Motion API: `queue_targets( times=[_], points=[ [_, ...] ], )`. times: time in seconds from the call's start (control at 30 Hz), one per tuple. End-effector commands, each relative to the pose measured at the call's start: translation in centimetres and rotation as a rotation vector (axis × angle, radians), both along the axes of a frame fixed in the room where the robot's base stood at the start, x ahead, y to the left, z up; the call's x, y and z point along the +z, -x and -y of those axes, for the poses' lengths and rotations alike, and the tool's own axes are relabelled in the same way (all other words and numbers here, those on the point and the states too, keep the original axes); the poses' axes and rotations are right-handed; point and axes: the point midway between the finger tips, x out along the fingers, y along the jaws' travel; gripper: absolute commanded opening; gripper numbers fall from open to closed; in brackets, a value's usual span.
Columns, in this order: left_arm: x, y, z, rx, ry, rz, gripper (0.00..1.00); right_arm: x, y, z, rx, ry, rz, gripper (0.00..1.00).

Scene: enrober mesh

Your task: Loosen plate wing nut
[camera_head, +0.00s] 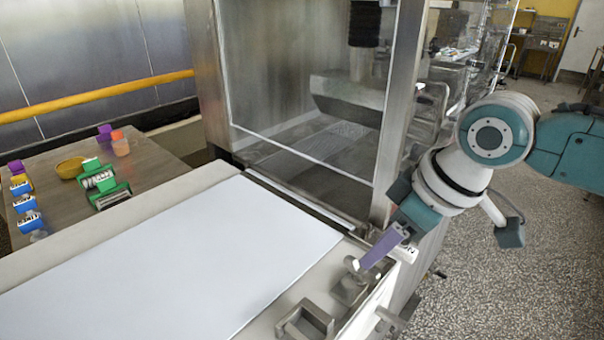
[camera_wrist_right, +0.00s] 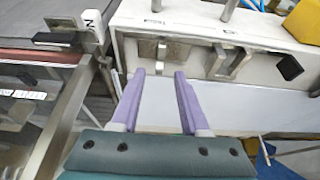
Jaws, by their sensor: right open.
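A small metal fitting with an upright piece (camera_head: 350,285) stands on the steel side rail by the white belt; it may carry the wing nut, but its shape is too small to tell. My right gripper (camera_head: 377,250) reaches in from the right with its purple fingers pointing down at this fitting, and the nearer finger hides part of it. In the right wrist view the two fingers (camera_wrist_right: 159,74) are apart with a gap between them. The small metal piece (camera_wrist_right: 162,50) shows just beyond that gap, apparently not gripped. My left gripper is not in view.
A metal bracket (camera_head: 305,322) sits on the rail nearer the front; it also shows in the right wrist view (camera_wrist_right: 230,62). The white belt (camera_head: 190,260) is bare. The steel machine housing (camera_head: 395,110) rises behind. A side table (camera_head: 150,165) holds coloured containers at left.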

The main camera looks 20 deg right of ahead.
Motion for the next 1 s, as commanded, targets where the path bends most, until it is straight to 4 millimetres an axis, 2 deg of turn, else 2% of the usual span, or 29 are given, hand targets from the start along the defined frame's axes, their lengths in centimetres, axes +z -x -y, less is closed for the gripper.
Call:
queue_targets(
  times=[0.1, 0.33, 0.87, 0.97, 1.0],
  points=[
    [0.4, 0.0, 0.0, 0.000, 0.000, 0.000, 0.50, 2.2, 0.8, 0.4, 0.002, 0.002, 0.002, 0.45],
    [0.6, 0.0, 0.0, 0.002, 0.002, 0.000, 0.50, 4.5, 1.7, 0.7, 0.001, 0.000, 0.000, 0.45],
    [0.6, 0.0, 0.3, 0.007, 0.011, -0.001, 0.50, 4.6, 1.9, 0.7, 0.002, -0.001, -0.002, 0.45],
    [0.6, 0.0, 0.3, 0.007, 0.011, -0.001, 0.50, 4.0, 2.8, -0.6, 0.021, -0.006, -0.009, 0.45],
    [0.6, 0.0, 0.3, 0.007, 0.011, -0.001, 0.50, 3.5, 3.6, -1.7, 0.036, -0.010, -0.013, 0.45]
  ],
)
